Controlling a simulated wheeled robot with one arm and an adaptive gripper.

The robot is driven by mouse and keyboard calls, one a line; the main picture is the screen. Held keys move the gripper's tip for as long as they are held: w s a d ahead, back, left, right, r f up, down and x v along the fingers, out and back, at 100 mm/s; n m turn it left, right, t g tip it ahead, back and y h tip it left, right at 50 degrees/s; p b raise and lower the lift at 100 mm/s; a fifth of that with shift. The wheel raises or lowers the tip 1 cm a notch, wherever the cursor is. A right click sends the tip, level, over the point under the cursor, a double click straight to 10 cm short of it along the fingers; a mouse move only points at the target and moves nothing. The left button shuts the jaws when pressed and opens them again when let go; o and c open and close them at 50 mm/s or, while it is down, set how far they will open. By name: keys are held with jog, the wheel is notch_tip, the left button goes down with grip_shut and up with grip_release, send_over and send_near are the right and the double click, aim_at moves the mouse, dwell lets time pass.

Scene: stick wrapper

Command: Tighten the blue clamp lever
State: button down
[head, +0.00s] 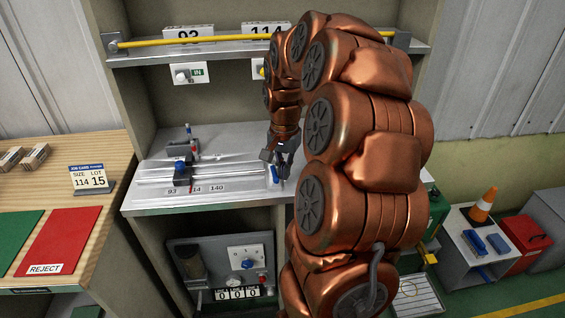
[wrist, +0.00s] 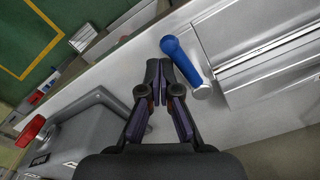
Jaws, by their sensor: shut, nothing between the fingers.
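The blue clamp lever (wrist: 184,58) shows in the wrist view as a blue handle on a silver pivot, at the edge of the metal bench top. In the head view the blue lever (head: 274,173) is small, close to my gripper and partly hard to make out. My gripper (wrist: 157,66) is shut and empty, with its fingertips just left of the lever in the wrist view. A small gap shows between the fingers and the handle. In the head view my gripper (head: 280,165) hangs low over the right part of the bench.
Rails and a dark block with a blue top (head: 181,173) lie on the bench (head: 150,205), left of my gripper. A yellow bar (head: 190,40) crosses the shelf above. A grey box with a red knob (wrist: 31,130) is at lower left in the wrist view.

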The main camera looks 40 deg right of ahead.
notch_tip(320, 180, up, 6)
jog(key=shift+p, duration=0.4)
dwell(0.4)
dwell(0.4)
jog(key=s+a+n+p, duration=0.1)
jog(key=s+a+n, duration=0.25)
jog(key=a, duration=0.55)
jog(key=s+a+n, duration=0.3)
jog(key=a+n, duration=0.1)
jog(key=a, duration=0.5)
jog(key=s+a+f+n+g, duration=0.1)
jog(key=s+a+n, duration=0.2)
jog(key=s, duration=0.4)
jog(key=s+a+f+n+p, duration=0.1)
jog(key=s+a+f+n, duration=0.1)
jog(key=s+a, duration=0.3)
jog(key=shift+s+a+f+n+g, duration=0.15)
jog(key=shift+s+a+n+g, duration=0.25)
jog(key=shift+s, duration=0.75)
